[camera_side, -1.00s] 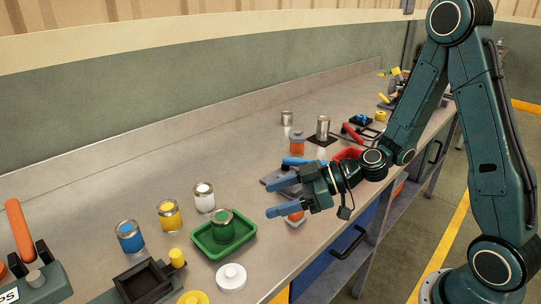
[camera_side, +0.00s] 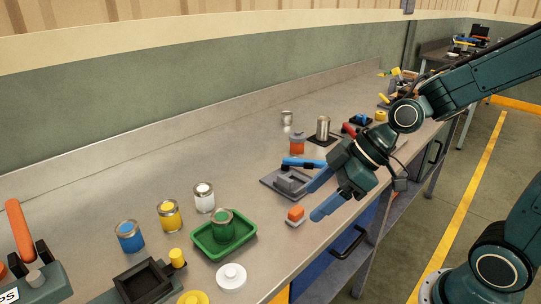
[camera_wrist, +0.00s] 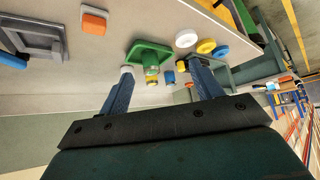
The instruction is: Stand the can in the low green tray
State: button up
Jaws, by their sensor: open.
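The low green tray (camera_side: 245,240) lies on the bench. A can with a green band (camera_side: 222,223) and a metal rim stands upright inside it. My gripper (camera_side: 314,201) is open and empty, above the bench to the right of the tray and clear of it. In the wrist view the tray (camera_wrist: 140,46) and the green can (camera_wrist: 151,68) show between my fingers (camera_wrist: 160,70), farther off.
Blue (camera_side: 129,238), yellow (camera_side: 169,217) and white (camera_side: 204,198) cans stand left of the tray. A white lid (camera_side: 231,277) lies in front. An orange-topped block (camera_side: 295,214) and a grey fixture with blue handle (camera_side: 302,163) are near my gripper. A bare metal can (camera_side: 323,127) stands farther back.

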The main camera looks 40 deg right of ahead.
jog(key=s+d+r+m+h, duration=0.5)
jog(key=s+d+r+m, duration=0.2)
jog(key=s, duration=0.5)
jog(key=shift+d+r+m, duration=0.3)
jog(key=shift+d+m, duration=0.45)
jog(key=shift+m, duration=0.05)
dwell(0.3)
